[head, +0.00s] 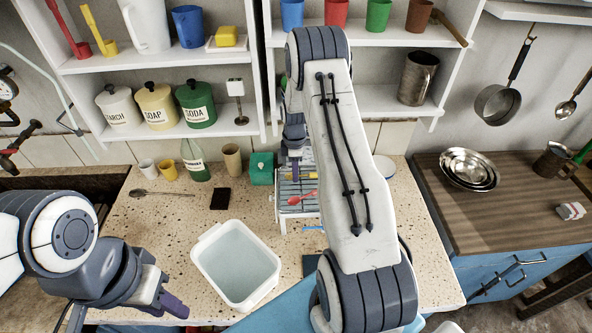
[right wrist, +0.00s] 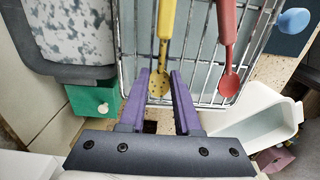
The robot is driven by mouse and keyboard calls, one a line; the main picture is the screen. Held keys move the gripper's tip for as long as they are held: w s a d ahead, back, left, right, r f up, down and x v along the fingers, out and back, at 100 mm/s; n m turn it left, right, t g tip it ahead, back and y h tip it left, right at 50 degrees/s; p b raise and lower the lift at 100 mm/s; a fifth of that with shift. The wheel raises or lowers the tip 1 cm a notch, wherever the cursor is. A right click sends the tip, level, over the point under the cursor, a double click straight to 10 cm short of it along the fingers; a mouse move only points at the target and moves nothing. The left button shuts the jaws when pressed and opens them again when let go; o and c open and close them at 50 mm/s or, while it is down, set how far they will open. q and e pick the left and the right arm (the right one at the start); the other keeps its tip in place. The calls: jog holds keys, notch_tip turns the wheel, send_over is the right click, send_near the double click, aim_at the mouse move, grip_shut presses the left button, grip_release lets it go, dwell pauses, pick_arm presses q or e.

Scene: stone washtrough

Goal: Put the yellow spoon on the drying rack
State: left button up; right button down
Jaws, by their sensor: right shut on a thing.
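The yellow spoon (right wrist: 165,45) shows in the right wrist view, its pierced bowl between the purple fingers of my right gripper (right wrist: 166,100). The gripper is shut on it. The spoon overlaps the wire drying rack (right wrist: 200,50); I cannot tell whether it touches the wires. In the head view the rack (head: 284,222) stands on the counter, partly hidden by my right arm. My right gripper (head: 293,150) is over its far end there, and the spoon is mostly hidden. My left gripper (head: 165,298) hangs at the lower left, away from the rack; its opening is unclear.
A red spoon (right wrist: 228,75) lies on the rack. A white basin (head: 237,262) stands left of the rack. A green box (head: 262,168), cups and a bottle (head: 194,160) stand behind. Shelves (head: 180,55) hang above. The counter's left part is mostly clear around a metal spoon (head: 160,193).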

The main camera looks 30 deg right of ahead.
jog(key=c, duration=0.6)
grip_release()
jog(key=shift+f, duration=0.1)
